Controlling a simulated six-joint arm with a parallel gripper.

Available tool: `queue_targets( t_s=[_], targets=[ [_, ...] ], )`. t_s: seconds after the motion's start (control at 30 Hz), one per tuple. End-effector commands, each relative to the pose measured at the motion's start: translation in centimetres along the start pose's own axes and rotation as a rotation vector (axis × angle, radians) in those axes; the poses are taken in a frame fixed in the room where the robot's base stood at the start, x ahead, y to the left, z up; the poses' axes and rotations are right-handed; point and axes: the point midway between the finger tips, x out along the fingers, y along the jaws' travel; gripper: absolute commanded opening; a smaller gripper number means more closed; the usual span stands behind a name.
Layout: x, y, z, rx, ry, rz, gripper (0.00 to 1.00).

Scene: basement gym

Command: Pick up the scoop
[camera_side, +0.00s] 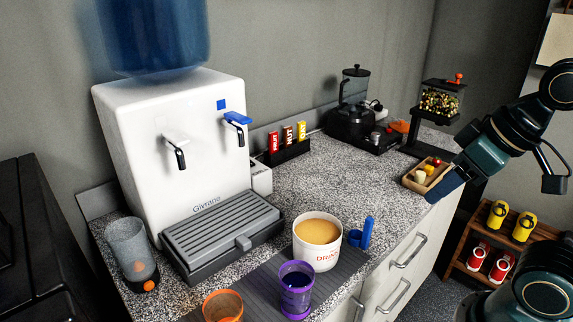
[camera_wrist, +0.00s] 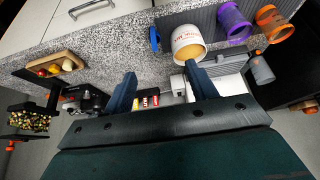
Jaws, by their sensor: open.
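The blue scoop (camera_side: 362,235) stands at the right of a white tub (camera_side: 318,258) full of tan powder, near the counter's front edge. I cannot tell whether it touches the tub. In the wrist view the scoop (camera_wrist: 155,38) shows as a small blue shape beside the tub (camera_wrist: 187,42), beyond the gap between my fingers. My gripper (camera_side: 438,190) is open and empty at the counter's front edge, right of the scoop and beside a wooden tray. Both fingers show apart in the wrist view (camera_wrist: 162,72).
A purple cup (camera_side: 296,290) and an orange cup (camera_side: 223,306) stand in front of the tub. The water dispenser (camera_side: 170,130) is at the left. The wooden tray (camera_side: 415,182) holds small items, with a coffee press (camera_side: 354,90) behind. Speckled counter (camera_side: 340,180) is clear between.

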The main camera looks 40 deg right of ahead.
Motion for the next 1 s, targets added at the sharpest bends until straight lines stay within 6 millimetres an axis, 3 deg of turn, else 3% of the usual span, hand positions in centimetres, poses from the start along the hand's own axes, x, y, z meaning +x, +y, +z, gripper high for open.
queue_targets(
  t_s=[0.1, 0.57, 1.0],
  targets=[
    [0.0, 0.0, 0.0, 0.0, 0.0, 0.0, 0.4],
    [0.3, -0.1, -0.6, 0.06, -0.024, -0.005, 0.4],
    [3.3, 0.4, -4.4, 0.551, -0.22, -0.025, 0.4]
  ],
)
